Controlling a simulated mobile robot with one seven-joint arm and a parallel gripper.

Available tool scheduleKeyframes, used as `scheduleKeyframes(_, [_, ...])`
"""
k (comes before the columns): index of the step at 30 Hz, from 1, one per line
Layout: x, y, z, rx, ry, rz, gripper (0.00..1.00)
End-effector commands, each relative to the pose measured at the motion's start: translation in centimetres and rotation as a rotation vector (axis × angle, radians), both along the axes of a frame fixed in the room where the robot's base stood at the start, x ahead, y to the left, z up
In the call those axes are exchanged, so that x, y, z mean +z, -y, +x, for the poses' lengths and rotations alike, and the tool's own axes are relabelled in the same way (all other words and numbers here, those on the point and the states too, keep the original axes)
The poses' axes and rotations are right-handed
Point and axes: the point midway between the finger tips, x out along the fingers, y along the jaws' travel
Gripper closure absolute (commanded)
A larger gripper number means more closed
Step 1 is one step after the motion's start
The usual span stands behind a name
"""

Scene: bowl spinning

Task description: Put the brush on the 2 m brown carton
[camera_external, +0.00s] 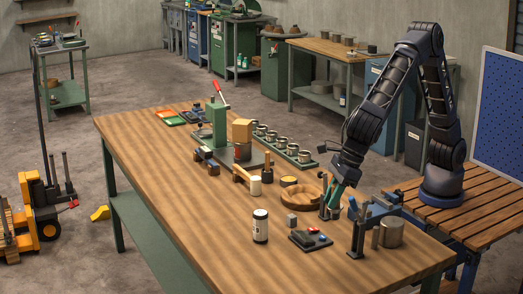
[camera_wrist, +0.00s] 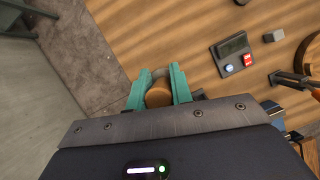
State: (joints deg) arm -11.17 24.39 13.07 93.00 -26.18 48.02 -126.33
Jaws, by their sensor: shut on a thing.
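My gripper (camera_external: 331,202) is low over the right part of the wooden workbench, next to a round wooden dish. In the wrist view its teal fingers (camera_wrist: 158,88) are closed around a brown, rounded thing (camera_wrist: 158,95) with a greyish part beyond it. This may be the brush, but its bristles do not show. In the external view the held thing is too small to make out.
A row of tins (camera_external: 283,145) stands behind. The bench's front left (camera_external: 185,205) is clear.

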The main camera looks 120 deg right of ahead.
Motion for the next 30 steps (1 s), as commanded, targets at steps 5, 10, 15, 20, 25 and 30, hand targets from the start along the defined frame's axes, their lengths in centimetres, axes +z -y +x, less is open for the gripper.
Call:
scheduleKeyframes(5, [0.1,0.4,0.2,-0.005,0.001,0.000,1.00])
scheduleKeyframes(10, [0.8,3.5,1.7,-0.056,0.003,-0.002,1.00])
scheduleKeyframes(15, [2.0,10.0,4.1,-0.153,0.006,-0.006,1.00])
scheduleKeyframes(20, [3.4,16.7,5.9,-0.252,0.009,-0.009,1.00])
scheduleKeyframes(25, [4.9,23.9,7.1,-0.355,0.011,-0.011,1.00])
scheduleKeyframes(30, [6.2,31.3,7.6,-0.458,0.012,-0.015,1.00])
